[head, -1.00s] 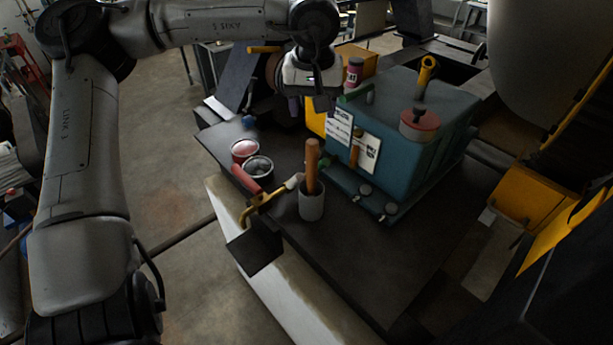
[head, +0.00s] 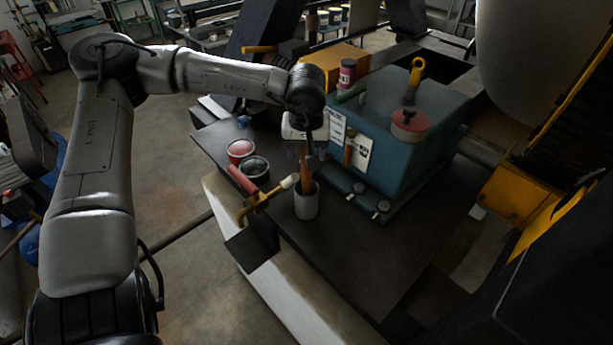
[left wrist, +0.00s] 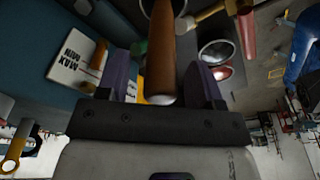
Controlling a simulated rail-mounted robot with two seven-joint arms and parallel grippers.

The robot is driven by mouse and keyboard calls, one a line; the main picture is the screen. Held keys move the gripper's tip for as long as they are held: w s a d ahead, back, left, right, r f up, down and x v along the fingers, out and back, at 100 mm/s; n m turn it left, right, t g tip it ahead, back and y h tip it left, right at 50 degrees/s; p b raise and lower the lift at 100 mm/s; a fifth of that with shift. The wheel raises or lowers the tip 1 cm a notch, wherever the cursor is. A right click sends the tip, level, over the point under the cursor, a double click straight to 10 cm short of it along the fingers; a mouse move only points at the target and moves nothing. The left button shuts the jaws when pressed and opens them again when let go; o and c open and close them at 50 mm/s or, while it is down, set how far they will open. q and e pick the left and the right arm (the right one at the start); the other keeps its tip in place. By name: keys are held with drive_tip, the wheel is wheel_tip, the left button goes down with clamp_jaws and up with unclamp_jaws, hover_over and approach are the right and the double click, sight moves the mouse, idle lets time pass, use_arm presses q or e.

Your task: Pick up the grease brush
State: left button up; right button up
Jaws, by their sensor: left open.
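An orange-brown wooden handle (head: 306,181), which looks like the grease brush, stands upright in a grey cup (head: 306,206) on the dark bench. Its lower end is hidden in the cup. My left gripper (head: 309,155) is over the cup, pointing down around the top of the handle. In the left wrist view the handle (left wrist: 160,50) runs between the two open fingers of my left gripper (left wrist: 162,80), with gaps visible on either side. My right gripper is not in view.
A teal box (head: 400,135) stands just right of the cup, with labels and a red-topped fitting. A red can (head: 240,150) and a dark can (head: 255,167) are at the left. A yellow bracket (head: 262,198) with a red handle sits at the bench edge.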

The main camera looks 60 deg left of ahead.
use_arm(q)
drive_tip(key=shift+a+f, duration=0.1)
drive_tip(key=shift+f, duration=0.3)
drive_tip(key=shift+c, duration=0.4)
clamp_jaws()
